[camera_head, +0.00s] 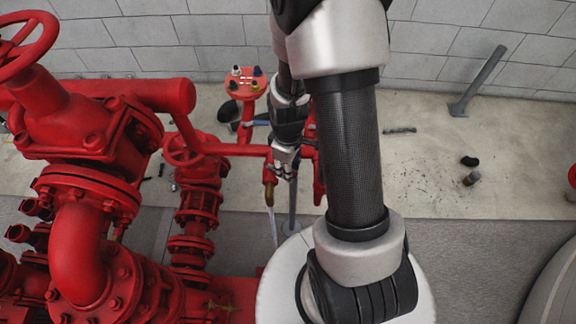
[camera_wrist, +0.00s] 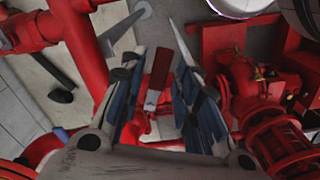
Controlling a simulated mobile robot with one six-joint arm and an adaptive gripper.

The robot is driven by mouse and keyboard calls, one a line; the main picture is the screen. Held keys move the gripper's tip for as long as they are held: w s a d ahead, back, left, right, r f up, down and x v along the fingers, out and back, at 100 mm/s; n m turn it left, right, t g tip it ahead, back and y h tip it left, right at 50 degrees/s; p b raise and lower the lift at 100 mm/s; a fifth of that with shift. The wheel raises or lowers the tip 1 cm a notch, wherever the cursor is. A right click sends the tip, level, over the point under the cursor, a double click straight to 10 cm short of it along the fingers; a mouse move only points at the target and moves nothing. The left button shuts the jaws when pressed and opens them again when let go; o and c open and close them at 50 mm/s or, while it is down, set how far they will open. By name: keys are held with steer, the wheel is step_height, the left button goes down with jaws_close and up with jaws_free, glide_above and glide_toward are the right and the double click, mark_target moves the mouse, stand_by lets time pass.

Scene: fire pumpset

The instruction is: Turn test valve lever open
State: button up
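The test valve lever, a red flat handle with a bare metal part (camera_wrist: 158,72), shows in the wrist view between the two fingers of my gripper (camera_wrist: 158,100). There is visible space on both sides of the lever, so the fingers look open around it and apart from it. In the head view my gripper (camera_head: 284,160) is down at the red pipework, beside a brass outlet (camera_head: 269,194). A thin pale streak, like a water jet, runs down below the outlet. The lever is hard to make out in the head view, hidden by my gripper.
A large red valve with a handwheel (camera_head: 25,45) and flanged pipes fill the left. A red stand with small knobs (camera_head: 246,84) is behind my gripper. A block wall (camera_head: 430,50) closes the back.

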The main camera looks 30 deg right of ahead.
steer(key=shift+o, duration=0.2)
step_height(320, 180, up, 12)
stand_by(0.6)
